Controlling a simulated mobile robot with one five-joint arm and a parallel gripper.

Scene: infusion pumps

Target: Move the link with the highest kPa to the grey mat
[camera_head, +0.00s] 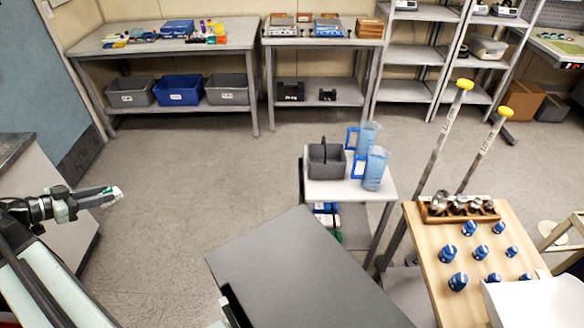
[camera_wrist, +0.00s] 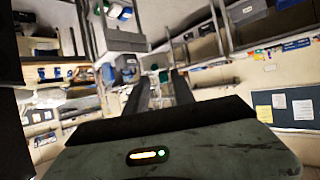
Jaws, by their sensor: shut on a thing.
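My gripper (camera_head: 108,194) reaches in from the left edge of the head view, over open floor. It is shut on a small white thing (camera_head: 117,192) with a hint of green at the fingertips. In the wrist view my two dark fingers (camera_wrist: 160,92) point away; what they hold cannot be made out there. I cannot tell whether the held thing is a link, and no kPa reading is legible. A flat dark grey surface (camera_head: 300,272) lies at the bottom middle, bare on top; I cannot tell whether it is the grey mat or a tabletop.
A small white cart (camera_head: 325,189) holds a grey caddy (camera_head: 326,163) and blue-tinted jugs (camera_head: 376,170). A wooden table (camera_head: 440,275) with several blue-capped pieces stands at right. A bench (camera_head: 100,45) with bins lines the back.

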